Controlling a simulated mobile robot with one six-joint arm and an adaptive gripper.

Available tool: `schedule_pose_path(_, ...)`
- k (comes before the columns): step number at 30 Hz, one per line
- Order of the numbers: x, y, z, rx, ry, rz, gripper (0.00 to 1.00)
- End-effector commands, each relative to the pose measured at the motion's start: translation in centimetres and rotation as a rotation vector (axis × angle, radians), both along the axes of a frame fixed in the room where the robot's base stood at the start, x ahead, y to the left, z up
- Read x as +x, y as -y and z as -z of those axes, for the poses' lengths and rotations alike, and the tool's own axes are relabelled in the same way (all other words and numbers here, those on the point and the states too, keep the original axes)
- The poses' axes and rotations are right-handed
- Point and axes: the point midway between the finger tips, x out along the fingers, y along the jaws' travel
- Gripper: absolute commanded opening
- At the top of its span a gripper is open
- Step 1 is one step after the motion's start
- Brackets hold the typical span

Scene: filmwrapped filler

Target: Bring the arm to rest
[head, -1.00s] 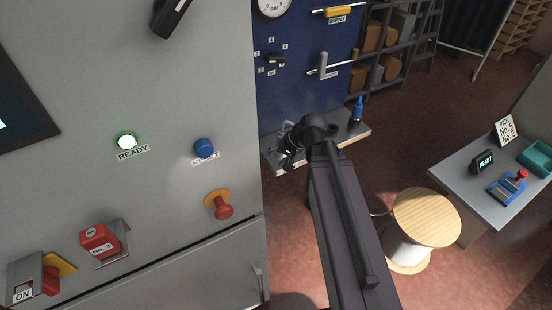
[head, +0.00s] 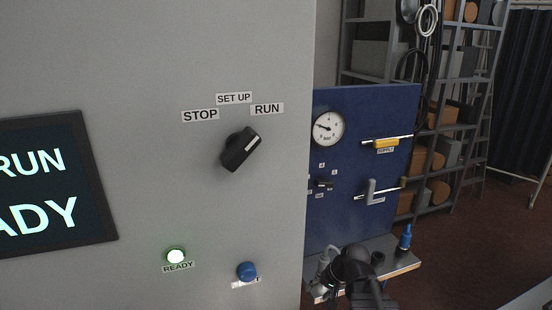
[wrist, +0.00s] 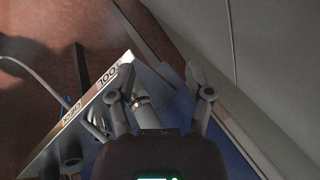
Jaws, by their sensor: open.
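My gripper (wrist: 160,92) is open, with its two fingers spread in the wrist view. A grey cylindrical fitting (wrist: 145,112) shows between the fingers; I cannot tell how far below them it is. In the head view my gripper (head: 324,276) is small and dark, at the lower middle, in front of the shelf below the blue board. My arm's dark wrist hides part of that shelf.
The grey cabinet (head: 120,60) fills the left, with a black selector (head: 240,150) turned toward RUN, a lit READY lamp (head: 176,256) and a blue button (head: 247,271). The blue board (head: 340,220) and small shelf (head: 405,268) stand right. A blue-topped bottle (head: 405,238) is on the shelf.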

Motion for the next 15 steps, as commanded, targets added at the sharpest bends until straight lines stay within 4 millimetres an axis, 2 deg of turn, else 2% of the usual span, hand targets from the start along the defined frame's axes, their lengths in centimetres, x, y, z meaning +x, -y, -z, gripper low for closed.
schedule_pose_path(9,-3.3,2.1,1.8,-0.303,-0.084,-0.157,0.66)
schedule_pose_path(15,-4.5,3.4,2.0,-0.43,-0.124,-0.216,0.66)
